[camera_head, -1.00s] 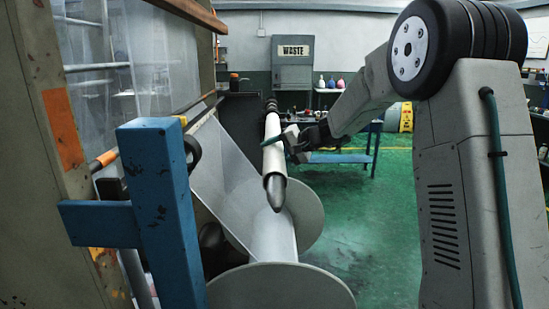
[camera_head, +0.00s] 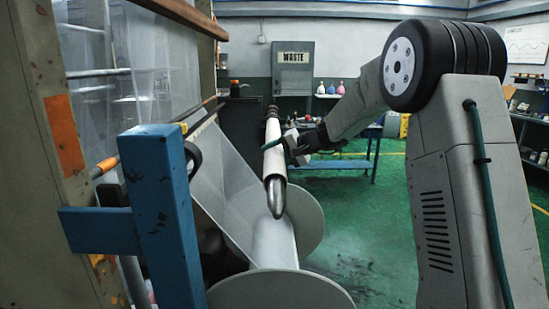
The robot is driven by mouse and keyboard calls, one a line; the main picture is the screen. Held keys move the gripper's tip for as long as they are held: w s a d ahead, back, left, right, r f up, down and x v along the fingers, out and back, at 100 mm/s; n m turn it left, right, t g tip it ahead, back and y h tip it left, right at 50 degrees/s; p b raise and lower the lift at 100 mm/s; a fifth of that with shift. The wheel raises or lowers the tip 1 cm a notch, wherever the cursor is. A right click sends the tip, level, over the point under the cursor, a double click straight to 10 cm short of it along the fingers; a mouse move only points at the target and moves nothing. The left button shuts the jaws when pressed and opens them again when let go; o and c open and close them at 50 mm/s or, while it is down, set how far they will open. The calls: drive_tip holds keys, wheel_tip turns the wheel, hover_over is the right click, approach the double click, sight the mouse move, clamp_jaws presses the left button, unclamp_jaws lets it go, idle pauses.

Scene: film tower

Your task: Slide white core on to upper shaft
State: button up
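The white core (camera_head: 274,163) is a pale tube in the middle of the head view, around the upper shaft (camera_head: 276,200). The shaft's rounded metal nose sticks out of the core's near end, and a dark ribbed part shows past its far end. My gripper (camera_head: 281,143) is at the core's right side, towards the far half. One teal finger reaches across the top of the core. The other finger is hidden, so I cannot tell whether the gripper is clamped on the core or just around it.
A large spool (camera_head: 280,289) with grey film and round flanges sits below the shaft. A blue post (camera_head: 160,215) stands close on the left, with a worn machine panel (camera_head: 62,130) behind it. A blue workbench (camera_head: 335,165) is at the back. Green floor (camera_head: 365,235) is clear on the right.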

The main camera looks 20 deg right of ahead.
drive_tip(key=o, duration=1.5)
drive_tip(key=shift+w, duration=0.1)
drive_tip(key=v, duration=0.8)
drive_tip(key=s+a+r, duration=0.1)
drive_tip(key=s+a, duration=0.1)
drive_tip(key=s, duration=0.1)
drive_tip(key=s+a+r+n+g+h, duration=0.1)
drive_tip(key=s+a, duration=0.1)
drive_tip(key=s, duration=0.1)
drive_tip(key=s+a+r+n+g, duration=0.1)
drive_tip(key=s+a, duration=0.1)
drive_tip(key=s, duration=0.2)
drive_tip(key=shift+s+a, duration=0.1)
drive_tip(key=shift+a, duration=0.15)
drive_tip(key=s+a+n+g+h, duration=0.2)
drive_tip(key=s+a+h, duration=0.1)
drive_tip(key=s, duration=0.9)
drive_tip(key=s+d+f+n+g+h, duration=0.1)
drive_tip(key=s+f+h, duration=0.1)
drive_tip(key=s, duration=1.1)
drive_tip(key=s+d+f+n+g+h, duration=0.1)
drive_tip(key=s+f, duration=0.4)
drive_tip(key=s, duration=0.8)
drive_tip(key=shift+d+f+g+h, duration=0.3)
drive_tip(key=shift+g+h, duration=0.5)
drive_tip(key=shift+h, duration=0.4)
